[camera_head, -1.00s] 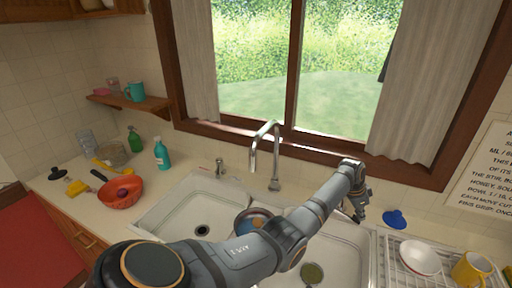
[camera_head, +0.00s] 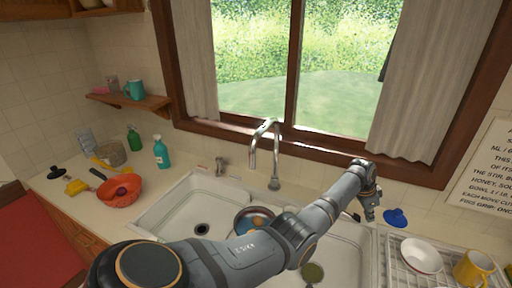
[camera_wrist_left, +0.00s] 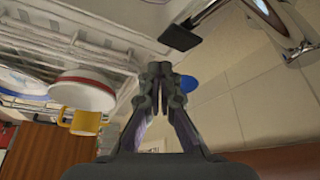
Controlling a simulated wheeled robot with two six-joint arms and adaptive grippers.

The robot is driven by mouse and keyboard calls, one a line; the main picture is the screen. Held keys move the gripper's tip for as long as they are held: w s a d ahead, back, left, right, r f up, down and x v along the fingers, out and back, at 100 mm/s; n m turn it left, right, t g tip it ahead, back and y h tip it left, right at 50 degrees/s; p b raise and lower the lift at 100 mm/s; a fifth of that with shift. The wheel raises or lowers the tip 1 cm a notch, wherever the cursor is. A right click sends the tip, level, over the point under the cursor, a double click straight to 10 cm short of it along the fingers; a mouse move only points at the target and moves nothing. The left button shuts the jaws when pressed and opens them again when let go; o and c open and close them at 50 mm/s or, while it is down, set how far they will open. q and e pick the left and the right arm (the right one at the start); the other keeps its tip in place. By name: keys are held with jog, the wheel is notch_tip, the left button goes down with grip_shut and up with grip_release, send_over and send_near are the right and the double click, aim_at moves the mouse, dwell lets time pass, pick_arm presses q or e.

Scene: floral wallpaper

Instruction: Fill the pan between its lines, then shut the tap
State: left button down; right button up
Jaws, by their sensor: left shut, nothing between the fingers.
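The pan (camera_head: 246,213) is in the sink below the tap, partly hidden behind my left arm. Its inside shows bluish and orange tones. Its lines and water level cannot be made out. The chrome tap (camera_head: 264,128) arches up behind the sink; I cannot make out a stream from its spout. A chrome lever with a black paddle end (camera_wrist_left: 180,38) shows in the left wrist view, ahead of and above my fingertips and apart from them. My left gripper (camera_head: 369,217) is shut and empty, right of the tap; its fingers also show in the wrist view (camera_wrist_left: 158,85). My right gripper is out of view.
A blue object (camera_head: 395,217) lies just right of my gripper. A dish rack with a white bowl (camera_head: 421,256) and a yellow mug (camera_head: 472,268) stands at right. A red colander (camera_head: 121,191) and green bottles (camera_head: 161,153) stand at left. The window sill (camera_head: 330,157) is behind.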

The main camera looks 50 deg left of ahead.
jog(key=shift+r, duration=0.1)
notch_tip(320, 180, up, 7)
jog(key=p, duration=0.7)
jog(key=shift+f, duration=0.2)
